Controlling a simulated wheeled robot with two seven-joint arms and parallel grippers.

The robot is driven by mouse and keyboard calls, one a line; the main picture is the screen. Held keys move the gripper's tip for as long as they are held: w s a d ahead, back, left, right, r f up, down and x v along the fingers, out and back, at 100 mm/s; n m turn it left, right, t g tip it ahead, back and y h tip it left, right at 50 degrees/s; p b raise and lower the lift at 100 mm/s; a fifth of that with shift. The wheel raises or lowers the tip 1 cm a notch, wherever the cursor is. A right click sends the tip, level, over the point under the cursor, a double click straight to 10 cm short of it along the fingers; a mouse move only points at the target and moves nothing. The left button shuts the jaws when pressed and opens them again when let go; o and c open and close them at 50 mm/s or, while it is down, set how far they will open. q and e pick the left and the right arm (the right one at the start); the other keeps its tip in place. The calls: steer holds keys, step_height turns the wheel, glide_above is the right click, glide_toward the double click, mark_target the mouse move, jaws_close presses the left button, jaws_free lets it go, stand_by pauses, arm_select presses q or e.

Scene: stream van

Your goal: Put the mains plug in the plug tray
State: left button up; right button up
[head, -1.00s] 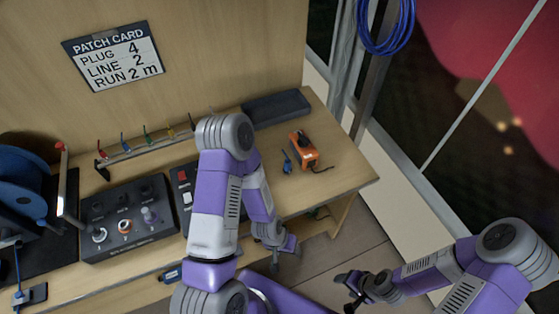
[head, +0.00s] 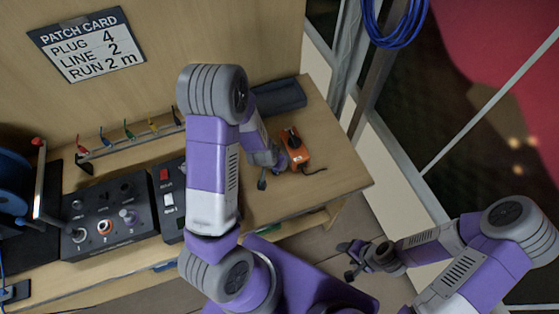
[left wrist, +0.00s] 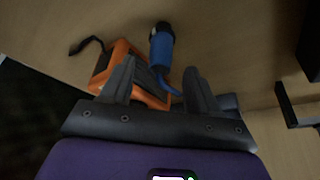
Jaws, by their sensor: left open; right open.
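The blue mains plug (left wrist: 161,48) lies on the wooden bench, beside the orange box. In the left wrist view it is ahead of and between the fingertips of my left gripper (left wrist: 159,72), with its dark end pointing away. My left gripper (head: 277,171) is open and low over the bench by the orange box. In the head view it hides the plug. A long dark tray (head: 281,97), which looks like the plug tray, stands at the bench's back right, behind my left arm. My right gripper (head: 347,262) is open and empty, off the bench's front right.
The orange box (head: 296,150) with a black cable sits close beside my left gripper. Control panels (head: 105,220) and a rack of coloured leads (head: 128,135) stand to the left.

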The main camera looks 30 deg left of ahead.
arm_select(q)
steer(key=x, duration=0.4)
steer(key=shift+s+f+b, duration=0.25)
steer(key=shift+f+b, duration=0.05)
steer(key=shift+f, duration=0.15)
steer(key=shift+w+f, duration=0.25)
steer(key=shift+f, duration=0.1)
